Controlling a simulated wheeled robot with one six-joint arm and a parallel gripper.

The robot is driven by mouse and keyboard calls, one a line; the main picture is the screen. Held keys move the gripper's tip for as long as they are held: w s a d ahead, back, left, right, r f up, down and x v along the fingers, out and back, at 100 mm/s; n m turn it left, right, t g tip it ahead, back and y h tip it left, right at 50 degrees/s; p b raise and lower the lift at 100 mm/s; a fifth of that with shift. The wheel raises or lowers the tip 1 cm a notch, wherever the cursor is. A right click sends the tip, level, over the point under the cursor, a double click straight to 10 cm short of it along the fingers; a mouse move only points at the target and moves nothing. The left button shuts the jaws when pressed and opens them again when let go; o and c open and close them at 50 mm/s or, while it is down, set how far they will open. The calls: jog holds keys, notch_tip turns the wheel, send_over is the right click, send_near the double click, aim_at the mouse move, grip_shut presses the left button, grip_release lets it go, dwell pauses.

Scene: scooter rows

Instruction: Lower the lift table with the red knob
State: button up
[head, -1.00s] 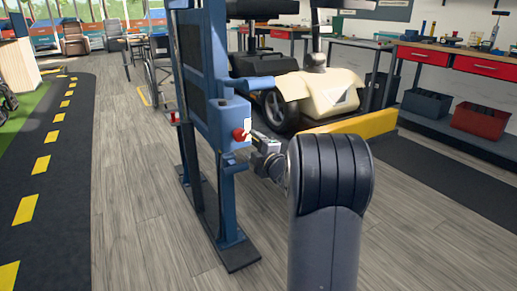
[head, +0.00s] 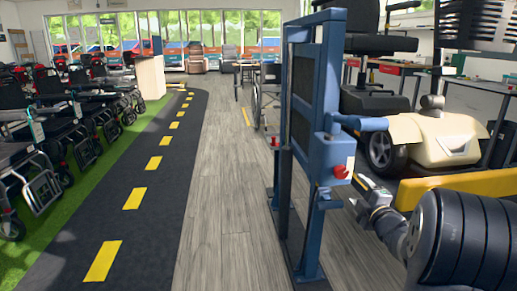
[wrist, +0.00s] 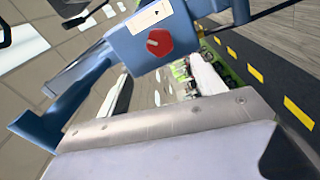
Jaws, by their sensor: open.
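The red knob (head: 341,172) sits on the front of a blue control box (head: 325,155) on a blue upright frame. In the wrist view the red knob (wrist: 159,42) shows near the top, beside a white label (wrist: 149,17). My gripper (head: 359,182) is just right of the knob in the head view, close to it. It is open and holds nothing. A metal gripper part fills the bottom of the wrist view; the fingertips are not clear there. A platform with a yellow edge (head: 475,184), perhaps the lift table, lies behind my arm under a cream scooter.
The cream scooter (head: 430,140) stands behind the blue frame to the right. Wheelchairs (head: 85,110) line the left on green flooring. A dark lane (head: 150,220) with yellow dashes and a wooden floor strip (head: 230,220) left of the frame are clear.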

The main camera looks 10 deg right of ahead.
aim_at(342, 174)
jog(key=w+b, duration=0.2)
jog(key=w, duration=0.8)
jog(key=shift+w+a, duration=0.2)
